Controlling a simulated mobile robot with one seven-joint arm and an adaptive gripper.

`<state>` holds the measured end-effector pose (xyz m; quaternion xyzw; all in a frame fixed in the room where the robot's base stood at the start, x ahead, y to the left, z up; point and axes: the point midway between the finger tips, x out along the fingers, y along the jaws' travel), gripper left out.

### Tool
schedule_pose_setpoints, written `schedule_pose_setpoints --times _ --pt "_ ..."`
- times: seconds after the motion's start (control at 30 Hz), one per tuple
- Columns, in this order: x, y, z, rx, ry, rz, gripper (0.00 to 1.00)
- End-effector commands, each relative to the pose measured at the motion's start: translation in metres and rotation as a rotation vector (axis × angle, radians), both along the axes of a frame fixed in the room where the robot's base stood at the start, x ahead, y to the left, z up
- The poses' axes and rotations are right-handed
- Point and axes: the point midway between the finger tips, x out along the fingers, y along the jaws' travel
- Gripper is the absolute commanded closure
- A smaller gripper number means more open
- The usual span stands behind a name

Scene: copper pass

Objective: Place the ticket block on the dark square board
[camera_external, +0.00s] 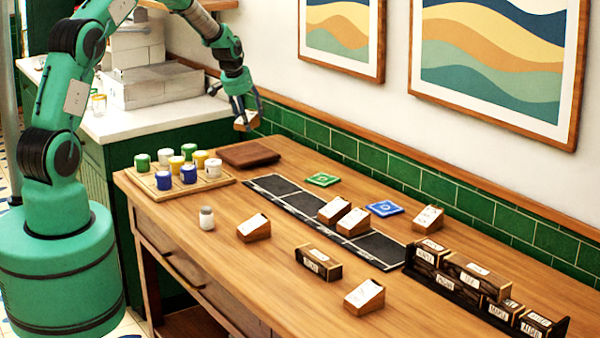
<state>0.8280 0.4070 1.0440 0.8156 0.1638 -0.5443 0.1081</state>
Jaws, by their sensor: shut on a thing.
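My gripper (245,112) is shut on a small wooden ticket block (247,121) and holds it in the air at the top middle of the external view. The gripper's fingers partly hide the block. The dark square board (248,154) is a flat brown square at the far left end of the wooden table, near the wall. The held block is above the board in the picture, clear of it. The board's top looks bare.
A tray (207,184) with several coloured jars is left of the board. A black strip (376,248) with compartments runs along the table, with two ticket blocks on it. Other ticket blocks (254,228), a white-capped jar (206,218), coasters (323,179) and a box rack (440,284) stand around.

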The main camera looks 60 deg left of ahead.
Motion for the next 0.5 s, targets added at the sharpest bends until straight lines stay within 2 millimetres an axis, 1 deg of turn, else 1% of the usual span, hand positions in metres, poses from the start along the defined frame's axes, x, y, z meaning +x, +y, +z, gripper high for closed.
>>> schedule_pose_setpoints --times 0.03,0.1,0.3,0.4,0.5 --pt "-0.001 0.0 -0.009 -0.001 0.003 0.0 0.84" --pt "-0.001 0.0 -0.02 -0.001 0.002 0.0 0.84" --pt "0.0 0.0 -0.044 0.0 0.001 0.0 0.84" --pt "0.0 0.0 -0.048 0.0 0.001 0.0 0.84" --pt "0.0 0.0 -0.049 0.0 0.0 0.0 0.84"
